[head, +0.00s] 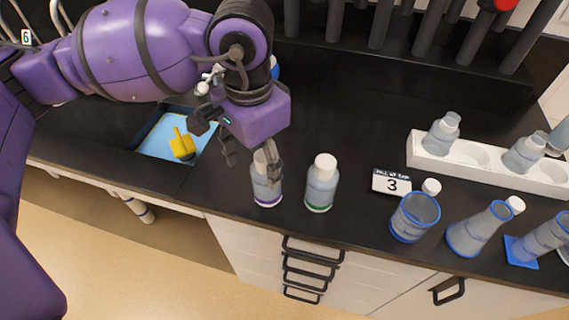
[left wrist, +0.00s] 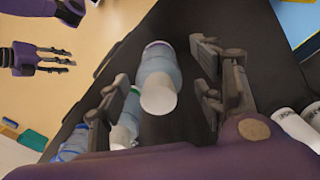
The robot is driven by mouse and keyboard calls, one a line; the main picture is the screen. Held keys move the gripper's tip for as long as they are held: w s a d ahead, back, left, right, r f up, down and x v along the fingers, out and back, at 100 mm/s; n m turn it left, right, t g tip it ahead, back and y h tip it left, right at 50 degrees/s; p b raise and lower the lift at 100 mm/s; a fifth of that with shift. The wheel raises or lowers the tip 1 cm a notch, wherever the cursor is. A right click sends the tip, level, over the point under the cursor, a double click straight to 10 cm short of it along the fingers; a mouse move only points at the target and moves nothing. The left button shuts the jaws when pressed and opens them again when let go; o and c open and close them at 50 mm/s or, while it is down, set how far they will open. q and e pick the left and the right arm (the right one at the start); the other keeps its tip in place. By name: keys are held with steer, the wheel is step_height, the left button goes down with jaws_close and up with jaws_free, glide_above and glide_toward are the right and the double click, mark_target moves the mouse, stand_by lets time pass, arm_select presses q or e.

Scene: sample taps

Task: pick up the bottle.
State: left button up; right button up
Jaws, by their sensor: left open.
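Two clear bottles with white caps stand upright near the front edge of the black counter. One bottle has a purple band (head: 267,190); the other, to its right, has a green band (head: 321,185). My left gripper (head: 251,160) is open, pointing down at the purple-banded bottle, with one finger partly covering it in the head view. In the left wrist view the purple-banded bottle (left wrist: 158,66) shows between the spread fingers (left wrist: 160,95), with its cap toward the camera. The green-banded bottle (left wrist: 129,117) is partly behind the left-side finger there. My right gripper (left wrist: 42,59) shows small at the left.
A blue sink (head: 160,140) with a yellow object (head: 182,144) lies left. To the right are a number 3 card (head: 392,183), a blue-rimmed beaker (head: 414,218), a flask (head: 478,230) and a white rack (head: 482,162). Dark pipes (head: 381,22) stand behind.

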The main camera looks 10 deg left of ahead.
arm_select(q)
steer(key=shift+w+d+f, duration=0.1)
steer(key=shift+w+d, duration=0.1)
steer(key=shift+w, duration=0.15)
steer(key=shift+s+f, duration=0.2)
steer(key=shift+f, duration=0.5)
steer(key=shift+s+f, duration=0.2)
steer(key=shift+f, duration=0.5)
steer(key=f, duration=0.3)
steer(key=d+f+p, duration=0.1)
steer(key=shift+w+f, duration=0.25)
steer(key=shift+w, duration=0.05)
steer(key=shift+f, duration=0.15)
steer(key=c, duration=1.4)
arm_select(e)
steer(key=shift+r, duration=0.5)
